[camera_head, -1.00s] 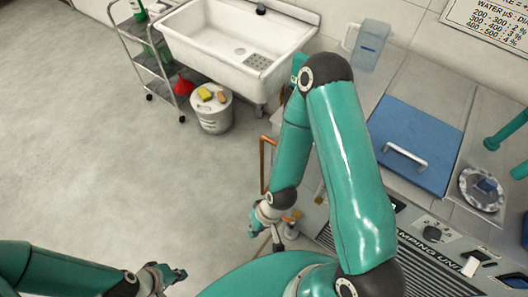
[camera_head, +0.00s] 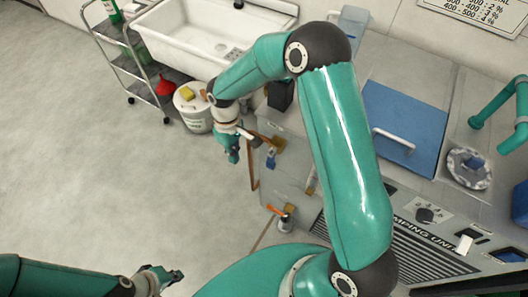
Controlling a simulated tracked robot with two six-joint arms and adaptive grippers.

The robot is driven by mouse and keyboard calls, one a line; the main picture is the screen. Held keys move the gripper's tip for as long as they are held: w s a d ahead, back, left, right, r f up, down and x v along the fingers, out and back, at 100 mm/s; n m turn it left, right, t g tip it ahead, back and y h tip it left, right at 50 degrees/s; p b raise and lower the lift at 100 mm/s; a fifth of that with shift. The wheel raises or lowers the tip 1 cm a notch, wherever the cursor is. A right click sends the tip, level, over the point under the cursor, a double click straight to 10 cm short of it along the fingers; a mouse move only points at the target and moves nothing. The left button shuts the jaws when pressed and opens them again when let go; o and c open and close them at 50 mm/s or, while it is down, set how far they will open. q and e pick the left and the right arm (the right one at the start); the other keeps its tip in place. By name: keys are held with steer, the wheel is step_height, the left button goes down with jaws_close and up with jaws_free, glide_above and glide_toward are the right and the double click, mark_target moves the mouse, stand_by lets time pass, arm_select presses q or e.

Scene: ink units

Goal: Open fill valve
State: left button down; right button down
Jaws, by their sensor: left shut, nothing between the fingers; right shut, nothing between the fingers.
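Two small valves sit on the left side of the dampening unit (camera_head: 290,120). The upper valve (camera_head: 278,147) has brass and blue parts and an orange-brown handle. The lower valve (camera_head: 285,217) has an orange handle over a pale and dark body. I cannot read which is the fill valve. My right gripper (camera_head: 233,154) is shut and empty, just left of the upper valve; I cannot tell whether it touches the handle. My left gripper (camera_head: 172,277) is shut and empty low over the floor, far from both valves.
A white sink (camera_head: 195,40) stands behind, with a white bucket (camera_head: 196,118) below it. A shelf trolley (camera_head: 122,60) and red funnel (camera_head: 164,86) are at the left. A copper pipe (camera_head: 253,175) runs down beside the unit. The floor at left is clear.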

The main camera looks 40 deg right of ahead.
mark_target(271, 160)
steer(key=w+d+r+h, duration=0.2)
steer(key=d+r, duration=0.3)
steer(key=r, duration=0.2)
arm_select(q)
steer(key=shift+r+p, duration=0.65)
steer(key=shift+p, duration=0.05)
arm_select(e)
steer(key=s+d+f, duration=0.2)
steer(key=s+f, duration=0.3)
steer(key=f, duration=0.4)
steer(key=shift+s+d+n+g, duration=0.25)
steer(key=shift+n+g, duration=0.05)
steer(key=shift+r, duration=0.1)
arm_select(q)
steer(key=shift+a, duration=0.1)
arm_select(e)
steer(key=shift+s+d, duration=0.1)
steer(key=shift+d, duration=0.05)
